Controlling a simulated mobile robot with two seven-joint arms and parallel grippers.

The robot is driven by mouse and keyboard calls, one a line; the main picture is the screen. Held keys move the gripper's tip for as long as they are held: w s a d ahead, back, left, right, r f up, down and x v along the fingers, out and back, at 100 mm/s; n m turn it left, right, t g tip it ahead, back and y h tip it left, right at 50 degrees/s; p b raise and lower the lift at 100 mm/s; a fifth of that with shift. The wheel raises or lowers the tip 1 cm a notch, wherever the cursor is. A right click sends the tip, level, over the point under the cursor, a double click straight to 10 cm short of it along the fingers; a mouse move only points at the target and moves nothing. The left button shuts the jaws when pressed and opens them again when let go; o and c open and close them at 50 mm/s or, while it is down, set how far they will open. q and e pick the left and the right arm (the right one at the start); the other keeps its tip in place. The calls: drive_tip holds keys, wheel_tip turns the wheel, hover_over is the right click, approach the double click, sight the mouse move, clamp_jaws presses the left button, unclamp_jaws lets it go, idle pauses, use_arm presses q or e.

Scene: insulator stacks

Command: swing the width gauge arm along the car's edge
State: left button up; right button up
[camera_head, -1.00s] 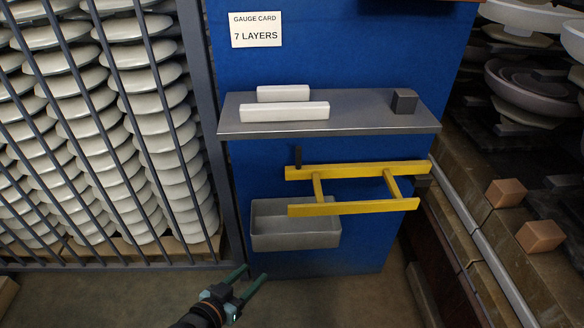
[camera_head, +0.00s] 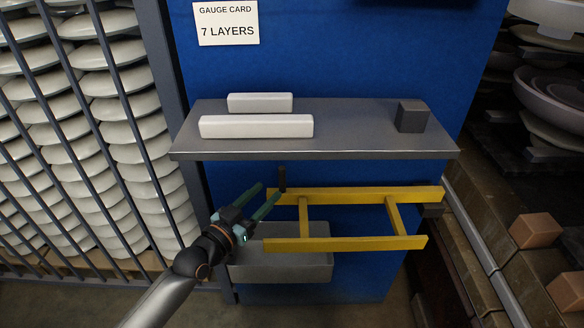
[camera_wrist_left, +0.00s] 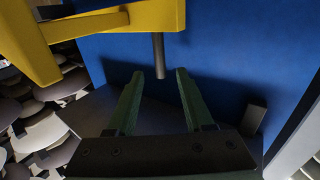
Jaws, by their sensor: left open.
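The yellow width gauge arm (camera_head: 345,244) is a ladder-like frame of two bars and two crosspieces in front of the blue panel. Its right end meets a dark bracket (camera_head: 432,210). A dark upright peg (camera_head: 282,177) stands at the left end of its rear bar. My left gripper (camera_head: 269,191) is open and empty beside that left end. In the left wrist view the peg (camera_wrist_left: 159,55) lies just beyond the open fingertips (camera_wrist_left: 160,76), roughly centred between them; contact cannot be told. The car's brick-lined edge (camera_head: 473,228) runs along the right. My right gripper is not in view.
A grey shelf (camera_head: 350,145) above the gauge arm holds two white bars (camera_head: 256,126) and a dark block (camera_head: 412,116). A grey bin (camera_head: 285,268) hangs below. A barred cage (camera_head: 118,85) of stacked insulators stands left. Orange-brown blocks (camera_head: 537,230) sit on the car.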

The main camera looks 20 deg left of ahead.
use_arm(q)
drive_tip(key=b+x, duration=0.1)
drive_tip(key=x, duration=1)
drive_tip(key=shift+s, duration=0.1)
drive_tip(key=shift+c, duration=0.3)
clamp_jaws()
idle(0.8)
